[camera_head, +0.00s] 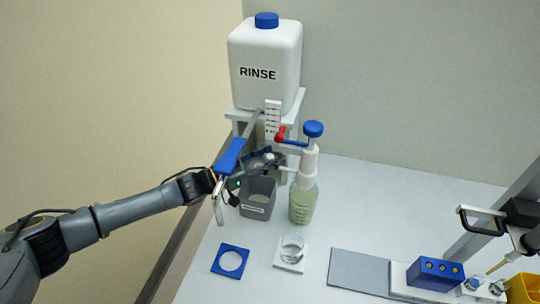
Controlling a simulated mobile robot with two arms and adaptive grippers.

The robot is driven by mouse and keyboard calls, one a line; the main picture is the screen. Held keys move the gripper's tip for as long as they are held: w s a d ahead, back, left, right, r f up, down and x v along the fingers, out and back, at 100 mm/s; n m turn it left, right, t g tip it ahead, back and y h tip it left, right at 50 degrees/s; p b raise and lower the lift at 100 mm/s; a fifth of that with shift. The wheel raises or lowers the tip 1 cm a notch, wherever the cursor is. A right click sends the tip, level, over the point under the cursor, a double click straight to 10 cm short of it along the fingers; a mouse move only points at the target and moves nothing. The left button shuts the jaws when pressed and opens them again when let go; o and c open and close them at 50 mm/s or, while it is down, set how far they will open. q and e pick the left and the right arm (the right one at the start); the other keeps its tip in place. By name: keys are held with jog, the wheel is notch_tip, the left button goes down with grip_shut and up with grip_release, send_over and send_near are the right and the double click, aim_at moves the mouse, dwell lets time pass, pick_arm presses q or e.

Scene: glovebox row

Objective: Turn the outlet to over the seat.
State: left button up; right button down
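A clear bottle (304,203) with green liquid stands behind the middle of the bench. On it is a white pump head (308,162) with a blue knob (313,128) and a blue arm ending in a red tip (280,132). A thin white spout (286,168) points left from the pump head. A blue square plate with a round hole (217,264) and a white plate (279,265) under a clear glass dish (292,247) lie in front. My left gripper (268,160) is close beside the spout, above a grey bin. Its fingertips are small and dark; I cannot tell whether they touch the spout.
A white RINSE tank (265,60) stands on a white stand at the back. The grey bin (258,203) is left of the bottle. A grey mat (365,274), a blue block (435,272) and a yellow container (522,289) are at the right. Bench behind the mat is clear.

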pick_arm(q)
grip_shut()
jog(key=shift+s+d+t+p, duration=0.15)
jog(key=shift+s+t+p, duration=0.15)
jog(key=shift+p, duration=0.1)
jog(key=shift+s+a+n+t+y+p, duration=0.25)
jog(key=shift+s+n+t+y+p, duration=0.1)
jog(key=shift+n+t+y+p, duration=0.3)
